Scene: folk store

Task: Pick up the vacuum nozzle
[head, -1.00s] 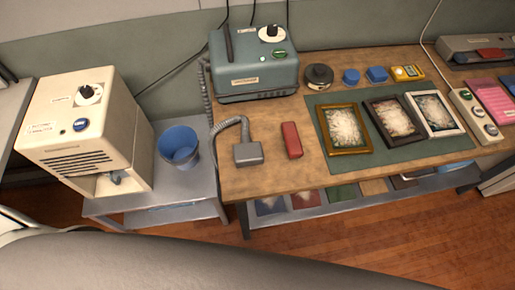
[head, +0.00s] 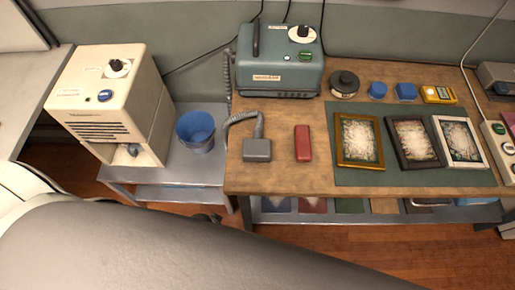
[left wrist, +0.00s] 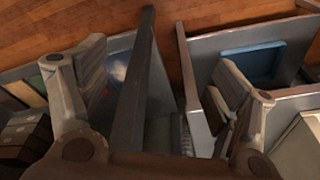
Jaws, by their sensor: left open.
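The vacuum nozzle (head: 257,150) is a small grey block lying on the left part of the wooden table. A ribbed grey hose (head: 244,117) runs from it toward the blue-grey vacuum unit (head: 280,62) behind it. My left gripper (left wrist: 160,85) shows in the left wrist view with its two fingers spread apart and nothing between them. It faces table edges, lower shelves and the floor there; the nozzle cannot be made out in that view. In the head view a large arm of mine crosses the bottom, and I cannot clearly see the left gripper. The right gripper is not in view.
A red block (head: 303,143) lies right of the nozzle. Three framed pictures lie on a green mat (head: 420,180). A blue bucket (head: 196,130) and a cream machine (head: 110,100) stand on the lower metal side table (head: 190,173). Bare wood surrounds the nozzle's front.

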